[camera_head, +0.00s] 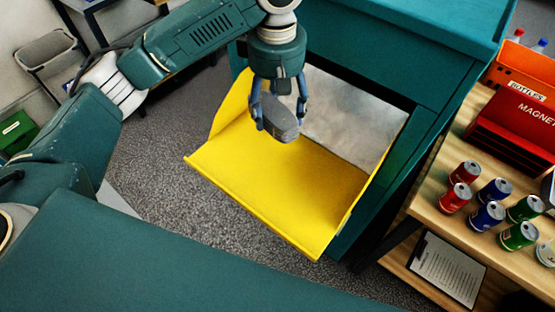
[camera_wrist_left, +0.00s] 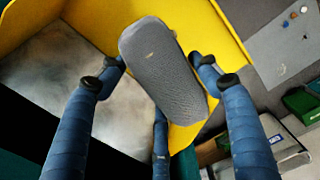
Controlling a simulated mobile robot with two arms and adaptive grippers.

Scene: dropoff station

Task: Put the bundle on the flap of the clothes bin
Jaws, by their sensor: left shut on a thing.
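The bundle (camera_head: 280,122) is a grey, rounded, elongated piece that looks like rolled cloth. My left gripper (camera_head: 278,112) is shut on it and points down over the open yellow flap (camera_head: 270,185) of the teal clothes bin (camera_head: 375,45). The bundle also shows in the left wrist view (camera_wrist_left: 165,75), between the blue fingers (camera_wrist_left: 165,85), with the yellow flap (camera_wrist_left: 215,40) behind it. I cannot tell whether the bundle touches the flap. The flap is tilted out, with a grey metal inner panel (camera_head: 350,115) behind it. My right gripper is out of view.
A wooden table (camera_head: 425,205) at the right holds several cans (camera_head: 488,215), a red box (camera_head: 515,125) and an orange bottles crate (camera_head: 525,70). A clipboard (camera_head: 447,268) lies on a lower shelf. A green box (camera_head: 17,132) stands far left. Grey carpet is clear left of the flap.

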